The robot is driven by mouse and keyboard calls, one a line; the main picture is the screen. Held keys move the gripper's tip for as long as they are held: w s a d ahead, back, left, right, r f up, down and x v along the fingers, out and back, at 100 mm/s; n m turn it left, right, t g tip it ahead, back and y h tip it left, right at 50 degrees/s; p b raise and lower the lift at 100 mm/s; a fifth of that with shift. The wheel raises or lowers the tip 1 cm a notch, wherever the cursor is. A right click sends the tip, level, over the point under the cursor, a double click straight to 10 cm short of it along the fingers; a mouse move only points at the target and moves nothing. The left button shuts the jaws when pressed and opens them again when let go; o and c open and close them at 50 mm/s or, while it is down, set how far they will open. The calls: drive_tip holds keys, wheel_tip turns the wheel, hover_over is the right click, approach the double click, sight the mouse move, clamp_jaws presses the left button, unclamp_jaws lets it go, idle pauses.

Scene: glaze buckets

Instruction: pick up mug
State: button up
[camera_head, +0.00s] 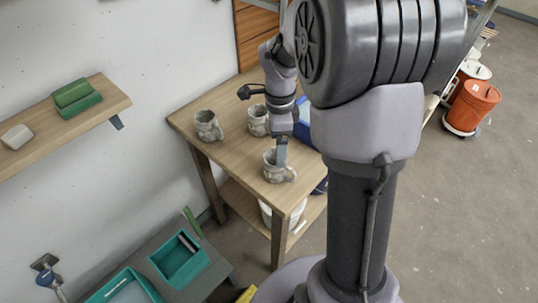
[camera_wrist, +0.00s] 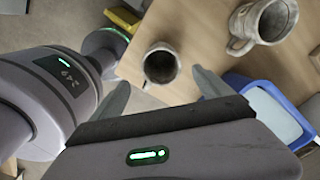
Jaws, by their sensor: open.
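Three grey, mottled mugs stand on the wooden table. The nearest mug (camera_head: 272,172) is at the table's front right, with my gripper (camera_head: 282,148) just above it and partly covering it. In the wrist view this mug (camera_wrist: 160,66) shows its dark opening, between and a little beyond the fingertips of my open gripper (camera_wrist: 161,76). I cannot tell whether the fingers touch it. A second mug (camera_head: 258,121) stands farther back beside my arm. A third mug (camera_head: 208,126) stands at the left. One other mug (camera_wrist: 265,22) shows at the upper right of the wrist view.
A blue container (camera_wrist: 282,112) is right of the gripper; part of it shows behind my arm (camera_head: 303,118). The table (camera_head: 232,142) is bare between the mugs. A wall shelf (camera_head: 60,124) is at left, teal trays (camera_head: 180,262) below. Orange bucket (camera_head: 473,104) stands right.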

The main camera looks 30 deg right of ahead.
sight(280, 170)
wheel_tip(280, 170, down, 12)
drive_tip(key=b, duration=0.4)
drive_tip(key=shift+w+b, duration=0.15)
drive_tip(key=shift+b, duration=0.25)
drive_tip(key=shift+r, duration=0.2)
drive_tip(key=shift+c, duration=0.2)
drive_tip(key=c, duration=1.8)
drive_tip(key=shift+o, duration=0.2)
drive_tip(key=shift+r, duration=0.15)
